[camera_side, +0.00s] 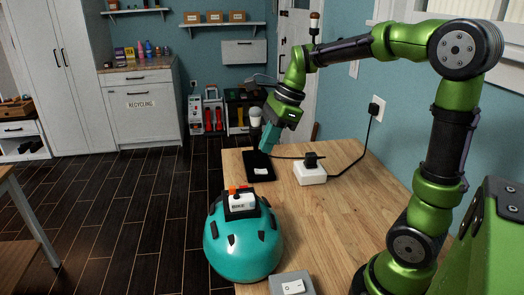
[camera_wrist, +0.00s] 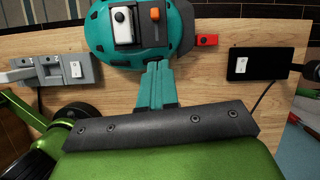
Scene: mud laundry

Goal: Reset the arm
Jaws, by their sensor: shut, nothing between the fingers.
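My gripper (camera_side: 268,148) is above the far end of the wooden table, over the black pad and pointing down. Its teal fingers are together with nothing between them. They also show in the wrist view (camera_wrist: 158,66), side by side and shut, below the helmet in the picture. My green arm stands at the right of the side view, bent over the table.
A teal helmet (camera_side: 243,250) with a "BIKE" box (camera_side: 241,205) on top sits at the table's left edge. A black pad (camera_side: 258,166), a white box (camera_side: 310,173) with a black plug and cord, and a grey switch box (camera_side: 291,284) lie on the table (camera_side: 335,225). The table's middle is clear.

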